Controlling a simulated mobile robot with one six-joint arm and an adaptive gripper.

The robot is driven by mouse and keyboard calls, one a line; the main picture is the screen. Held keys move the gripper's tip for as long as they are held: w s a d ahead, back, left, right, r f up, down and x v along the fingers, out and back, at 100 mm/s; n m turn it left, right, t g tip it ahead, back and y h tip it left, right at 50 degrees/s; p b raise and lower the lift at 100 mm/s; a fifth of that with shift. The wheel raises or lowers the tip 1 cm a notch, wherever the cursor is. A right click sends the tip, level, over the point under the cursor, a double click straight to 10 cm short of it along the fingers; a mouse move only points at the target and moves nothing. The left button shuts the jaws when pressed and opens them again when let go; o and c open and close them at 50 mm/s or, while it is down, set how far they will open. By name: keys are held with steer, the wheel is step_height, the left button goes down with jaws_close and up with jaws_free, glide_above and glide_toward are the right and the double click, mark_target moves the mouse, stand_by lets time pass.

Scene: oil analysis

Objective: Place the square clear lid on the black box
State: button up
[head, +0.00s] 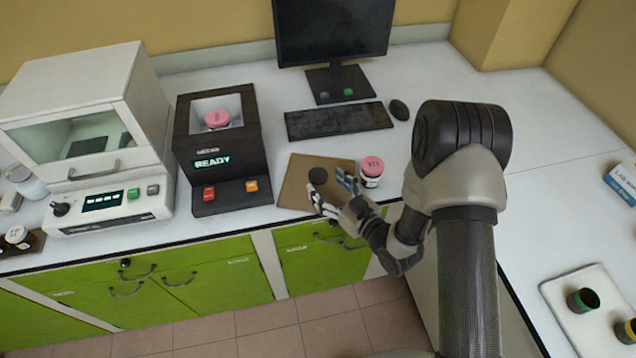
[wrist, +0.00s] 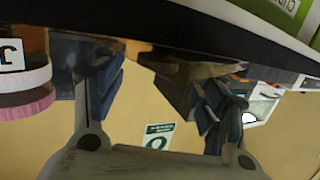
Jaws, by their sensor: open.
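The black box (head: 219,178) stands on the counter, its screen reading READY. A pink-capped jar (head: 217,119) shows in its upper opening. A flat brownish square (head: 293,188) with a round dark knob (head: 318,175) lies on the counter right of the box. It may be the clear lid, but I cannot tell how see-through it is. My gripper (head: 329,188) is open at its front part, fingers spread close to the knob. Contact cannot be told. In the wrist view the fingers (wrist: 160,88) are apart, with nothing clearly held between them.
A pink-capped jar (head: 372,172) stands just right of my gripper; it also shows upside down in the wrist view (wrist: 25,85). A keyboard (head: 338,121) and monitor (head: 332,30) are behind. A white machine (head: 90,140) stands left of the box. The counter's front edge is near.

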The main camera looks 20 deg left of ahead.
mark_target(318, 174)
steer(key=b+x, duration=0.1)
steer(key=x, duration=0.4)
steer(key=shift+w+a+r, duration=0.1)
steer(key=shift+w, duration=0.1)
steer(key=shift+c, duration=0.6)
jaws_close()
steer(key=shift+r, duration=0.1)
steer(key=shift+r, duration=0.1)
